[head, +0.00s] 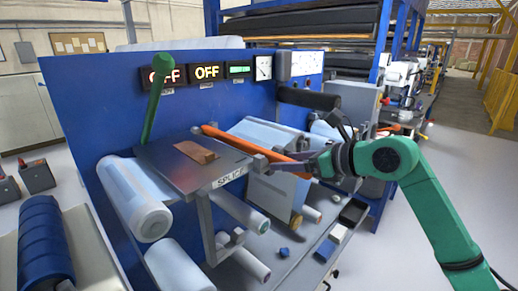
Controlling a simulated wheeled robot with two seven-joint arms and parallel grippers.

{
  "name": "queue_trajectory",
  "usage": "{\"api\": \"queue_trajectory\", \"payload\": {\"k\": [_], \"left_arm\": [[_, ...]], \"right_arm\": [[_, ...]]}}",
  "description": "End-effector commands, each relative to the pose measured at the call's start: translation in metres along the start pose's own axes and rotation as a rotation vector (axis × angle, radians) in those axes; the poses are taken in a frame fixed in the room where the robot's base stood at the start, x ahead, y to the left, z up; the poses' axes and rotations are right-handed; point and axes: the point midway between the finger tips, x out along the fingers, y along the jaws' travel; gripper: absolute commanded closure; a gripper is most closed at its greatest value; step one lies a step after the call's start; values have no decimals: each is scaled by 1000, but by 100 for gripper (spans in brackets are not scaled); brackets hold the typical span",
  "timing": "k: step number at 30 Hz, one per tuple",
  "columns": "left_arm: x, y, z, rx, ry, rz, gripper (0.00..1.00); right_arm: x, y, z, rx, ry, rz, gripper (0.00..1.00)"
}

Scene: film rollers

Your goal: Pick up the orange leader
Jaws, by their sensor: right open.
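A long orange bar (232,139), which I take to be the orange leader, slants from the back edge of the splice table (160,160) down to the right. My right gripper (285,168) is open at the bar's right end, with its fingers pointing left. The fingers overlap the bar in the picture; whether they touch it I cannot tell. A flat orange-brown block (196,152) lies on the splice table, apart from the gripper. My left gripper is out of view.
A blue panel (95,110) with two OFF displays stands behind the table. A green lever (153,110) rises at the table's left. Pale film rolls (140,205) sit below. Small boxes (338,232) lie on the lower shelf. The floor at right is clear.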

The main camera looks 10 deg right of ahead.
Motion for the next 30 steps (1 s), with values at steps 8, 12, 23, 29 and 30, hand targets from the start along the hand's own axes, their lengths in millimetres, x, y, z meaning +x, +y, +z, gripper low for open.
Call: {"api": "queue_trajectory", "payload": {"k": [8,12,23,29,30], "left_arm": [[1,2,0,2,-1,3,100],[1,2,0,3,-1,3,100],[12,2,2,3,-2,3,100],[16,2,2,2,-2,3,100],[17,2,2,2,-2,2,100]], "right_arm": [[-1,0,0,1,-1,0,100],[-1,0,1,1,-3,0,100],[-10,-1,11,-1,-5,-2,100],[-21,0,39,-1,-7,-1,100],[-24,0,45,-1,-7,0,100]]}}
